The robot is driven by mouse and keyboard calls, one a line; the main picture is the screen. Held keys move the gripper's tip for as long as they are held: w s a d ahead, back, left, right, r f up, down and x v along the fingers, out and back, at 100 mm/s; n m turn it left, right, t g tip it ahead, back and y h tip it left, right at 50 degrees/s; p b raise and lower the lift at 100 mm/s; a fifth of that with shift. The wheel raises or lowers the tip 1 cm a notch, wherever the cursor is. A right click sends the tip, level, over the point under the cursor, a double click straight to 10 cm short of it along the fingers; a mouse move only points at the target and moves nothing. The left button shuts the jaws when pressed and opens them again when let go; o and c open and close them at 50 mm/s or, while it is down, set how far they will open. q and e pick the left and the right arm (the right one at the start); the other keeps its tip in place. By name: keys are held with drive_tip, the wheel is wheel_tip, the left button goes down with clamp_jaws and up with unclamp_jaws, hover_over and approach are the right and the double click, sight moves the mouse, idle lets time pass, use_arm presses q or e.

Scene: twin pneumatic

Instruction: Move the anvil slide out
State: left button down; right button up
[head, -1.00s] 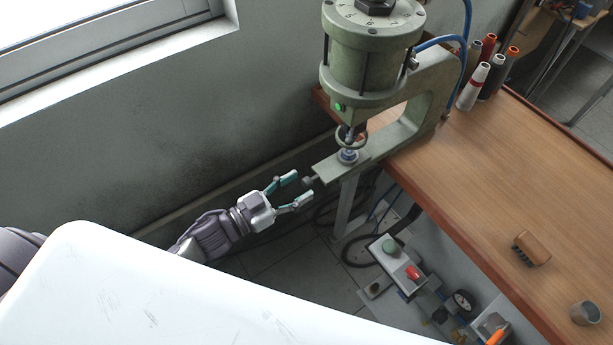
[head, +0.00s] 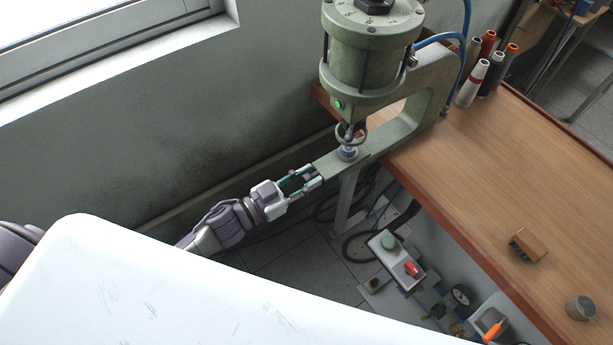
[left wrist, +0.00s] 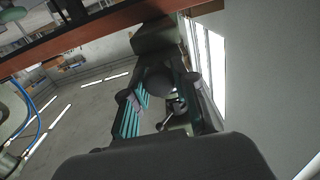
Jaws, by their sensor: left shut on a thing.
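The green-grey press (head: 368,60) stands at the table's corner, with its long lower arm reaching toward my left gripper. The anvil slide (head: 334,167) is at the near end of this arm, with a round anvil (head: 348,153) under the press head. My left gripper (head: 313,177) is at the slide's front end, its fingers closed around the small knob there. The fingers mostly hide the knob in the head view. In the left wrist view, a dark rounded knob (left wrist: 160,82) shows between the two fingers. My right gripper is not in view.
The wooden table (head: 470,170) lies to the right, with thread cones (head: 472,83), a brown brush (head: 529,244) and a metal cup (head: 582,308). A control box with a green and a red button (head: 398,256) is below its edge. A wall is behind.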

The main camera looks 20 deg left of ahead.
use_arm(q)
drive_tip(key=shift+s+a+f, duration=0.1)
drive_tip(key=shift+s+a, duration=0.1)
drive_tip(key=shift+s, duration=0.15)
drive_tip(key=p+v, duration=0.2)
drive_tip(key=v, duration=0.9)
drive_tip(key=shift+s+a, duration=0.3)
drive_tip(key=c, duration=1)
unclamp_jaws()
drive_tip(key=shift+o, duration=0.5)
